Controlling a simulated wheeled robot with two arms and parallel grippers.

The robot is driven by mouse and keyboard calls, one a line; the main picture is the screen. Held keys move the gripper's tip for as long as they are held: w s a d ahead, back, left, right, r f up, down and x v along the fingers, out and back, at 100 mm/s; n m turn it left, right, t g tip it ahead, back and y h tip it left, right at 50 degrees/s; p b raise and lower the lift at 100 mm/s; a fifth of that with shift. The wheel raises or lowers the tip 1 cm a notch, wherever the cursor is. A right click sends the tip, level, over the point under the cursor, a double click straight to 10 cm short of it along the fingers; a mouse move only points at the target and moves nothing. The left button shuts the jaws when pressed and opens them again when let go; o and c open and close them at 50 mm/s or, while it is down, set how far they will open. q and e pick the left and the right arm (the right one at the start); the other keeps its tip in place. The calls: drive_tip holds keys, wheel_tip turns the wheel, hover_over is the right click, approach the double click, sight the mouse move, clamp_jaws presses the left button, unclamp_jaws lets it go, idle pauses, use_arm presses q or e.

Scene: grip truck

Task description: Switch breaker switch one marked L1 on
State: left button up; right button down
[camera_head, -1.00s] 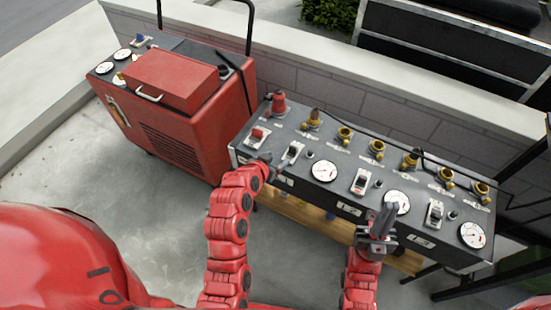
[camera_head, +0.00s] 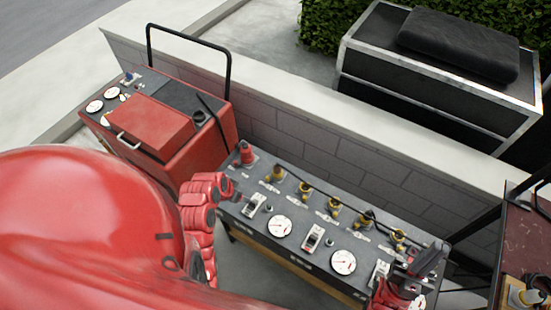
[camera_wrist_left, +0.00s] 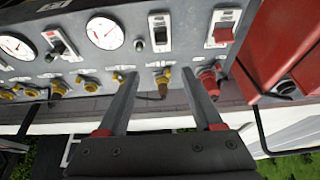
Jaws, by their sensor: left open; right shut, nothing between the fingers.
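The grey breaker panel (camera_head: 290,208) carries several breaker switches, and its labels are too small to read. The leftmost dark-lever switch (camera_head: 253,204) also shows in the left wrist view (camera_wrist_left: 160,32); I cannot tell its position. A red switch (camera_wrist_left: 222,28) is beside it, largely hidden by my left arm in the head view. My left gripper (camera_wrist_left: 156,78) is open and empty, with its fingers pointing towards the panel; in the head view (camera_head: 228,187) it is at the panel's left end. My right gripper (camera_head: 428,262) is shut and empty above the panel's right end.
A red machine (camera_head: 185,150) with a black handle stands left of the panel. Round gauges (camera_head: 279,226), yellow connectors (camera_head: 304,190) and a red connector (camera_head: 245,153) crowd the panel. A low block wall (camera_head: 310,140) runs behind. A reddish-topped table (camera_head: 525,240) is at right.

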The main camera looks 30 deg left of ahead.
use_arm(q)
drive_tip(key=b+x, duration=0.2)
drive_tip(key=x, duration=0.3)
drive_tip(key=b+x, duration=0.3)
drive_tip(key=x, duration=0.2)
drive_tip(key=b+x, duration=0.3)
drive_tip(key=x, duration=0.3)
drive_tip(key=shift+s+a+f, duration=0.1)
drive_tip(key=shift+s+a, duration=0.15)
drive_tip(key=shift+w+f, duration=0.25)
drive_tip(key=shift+f, duration=0.3)
clamp_jaws()
